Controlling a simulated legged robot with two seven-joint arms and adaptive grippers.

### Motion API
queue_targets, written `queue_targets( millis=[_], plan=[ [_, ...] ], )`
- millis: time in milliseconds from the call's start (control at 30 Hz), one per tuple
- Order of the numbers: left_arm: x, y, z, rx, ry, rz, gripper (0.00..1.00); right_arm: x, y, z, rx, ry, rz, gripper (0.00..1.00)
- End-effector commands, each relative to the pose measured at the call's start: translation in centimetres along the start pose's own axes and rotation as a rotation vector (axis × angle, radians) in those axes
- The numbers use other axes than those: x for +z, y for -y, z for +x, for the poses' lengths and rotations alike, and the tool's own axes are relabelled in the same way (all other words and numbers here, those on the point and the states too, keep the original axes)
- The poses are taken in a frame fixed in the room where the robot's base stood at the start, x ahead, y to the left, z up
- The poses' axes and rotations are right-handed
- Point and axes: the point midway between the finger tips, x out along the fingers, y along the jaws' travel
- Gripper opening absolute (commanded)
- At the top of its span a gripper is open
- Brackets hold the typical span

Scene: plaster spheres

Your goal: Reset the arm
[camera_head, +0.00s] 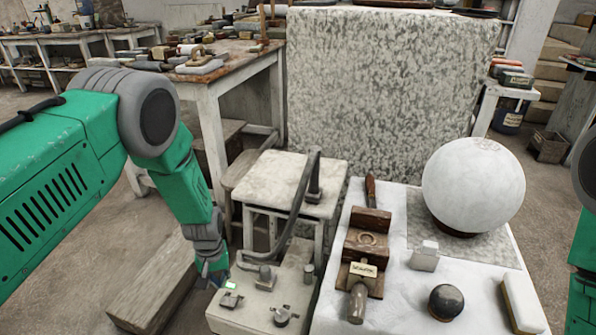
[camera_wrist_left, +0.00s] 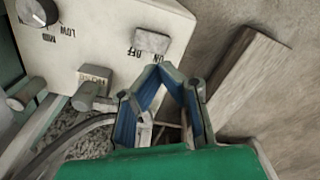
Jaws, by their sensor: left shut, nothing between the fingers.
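My left arm (camera_head: 165,150) is green and grey and reaches in from the left. Its gripper (camera_head: 214,278) is shut and empty, pointing down at the left edge of a pale control box (camera_head: 255,312). In the left wrist view the blue-lined fingers (camera_wrist_left: 161,70) meet at their tips, just below a switch (camera_wrist_left: 152,42) beside the OFF and ON labels. I cannot tell whether the tips touch the box. A knob (camera_wrist_left: 37,12) near LOW shows there too.
A white plaster sphere (camera_head: 473,186) stands on a white table (camera_head: 400,310) with a wooden tool (camera_head: 366,245), a small white block (camera_head: 425,256) and a dark round knob (camera_head: 446,302). A stool (camera_head: 290,180) and curved pipe stand behind the box. A wooden beam (camera_head: 155,285) lies left on the floor.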

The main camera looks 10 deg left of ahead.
Motion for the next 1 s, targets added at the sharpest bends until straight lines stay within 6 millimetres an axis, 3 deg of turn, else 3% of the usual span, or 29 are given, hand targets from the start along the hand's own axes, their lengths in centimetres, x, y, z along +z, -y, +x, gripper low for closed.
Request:
queue_targets(
  millis=[67,167,367,500,600,733,1000],
  plan=[
    [0.9,0.5,0.2,-0.008,0.000,0.012,0.00,0.0,0.0,-0.2,0.000,0.000,0.000,0.40],
    [4.0,2.0,0.8,-0.033,-0.005,0.057,0.00,0.0,0.0,-0.8,0.000,0.000,0.000,0.40],
    [14.8,6.4,0.2,-0.069,-0.027,0.244,0.00,-0.1,0.0,-2.5,0.000,0.000,0.000,0.40],
    [21.9,8.5,-2.3,-0.049,-0.039,0.375,0.00,-0.2,0.0,-3.5,0.000,0.000,0.000,0.40],
    [25.6,9.3,-4.3,-0.025,-0.042,0.442,0.00,-0.2,0.0,-4.0,0.000,0.000,0.000,0.40],
    [28.0,9.7,-5.9,0.000,-0.048,0.486,0.00,-0.2,0.0,-4.2,0.000,0.000,0.000,0.40],
    [28.6,9.8,-6.2,0.007,-0.052,0.498,0.00,-0.2,0.0,-4.2,0.000,0.000,0.000,0.40]
  ],
)
